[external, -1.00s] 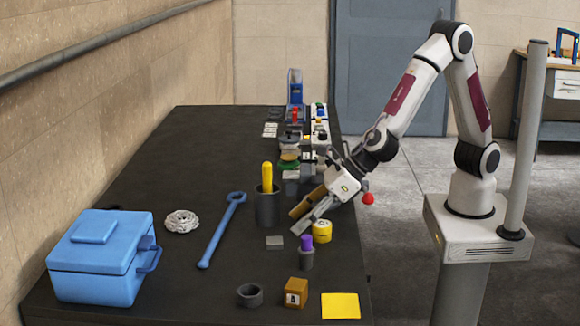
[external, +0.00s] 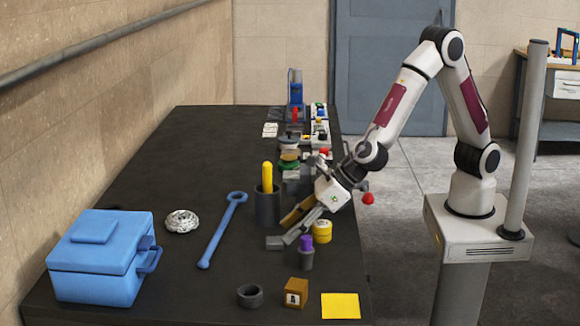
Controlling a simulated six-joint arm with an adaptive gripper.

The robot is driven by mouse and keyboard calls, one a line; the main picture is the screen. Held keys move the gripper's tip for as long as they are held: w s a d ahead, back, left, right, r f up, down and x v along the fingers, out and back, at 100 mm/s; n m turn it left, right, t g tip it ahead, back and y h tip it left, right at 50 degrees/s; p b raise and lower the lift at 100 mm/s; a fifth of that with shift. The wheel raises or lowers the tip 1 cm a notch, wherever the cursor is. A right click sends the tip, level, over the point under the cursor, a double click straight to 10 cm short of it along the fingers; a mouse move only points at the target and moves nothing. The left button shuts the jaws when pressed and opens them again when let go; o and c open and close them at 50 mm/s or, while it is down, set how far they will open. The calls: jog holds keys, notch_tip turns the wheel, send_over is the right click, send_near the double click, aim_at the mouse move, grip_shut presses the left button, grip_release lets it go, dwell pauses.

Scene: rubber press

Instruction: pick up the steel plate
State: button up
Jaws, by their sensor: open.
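The steel plate (external: 274,242) is a small flat grey rectangle lying on the dark bench. My gripper (external: 284,232) is open and tilted down to the left. Its fingertips are at the plate's right and far side, and one grey finger overlaps the plate's right end in the picture. I cannot tell whether the finger touches the plate. Nothing shows between the fingers.
A dark cup with a yellow handle (external: 267,177) stands just behind the fingers. A yellow round container (external: 322,231) and a purple-topped item (external: 306,244) stand to the right. A blue wrench (external: 222,230) lies left. A blue toolbox (external: 95,270) is farther left.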

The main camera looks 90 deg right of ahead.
aim_at(277, 240)
jog(key=shift+x, duration=1.75)
jog(key=shift+s, duration=0.1)
jog(key=c, duration=1.4)
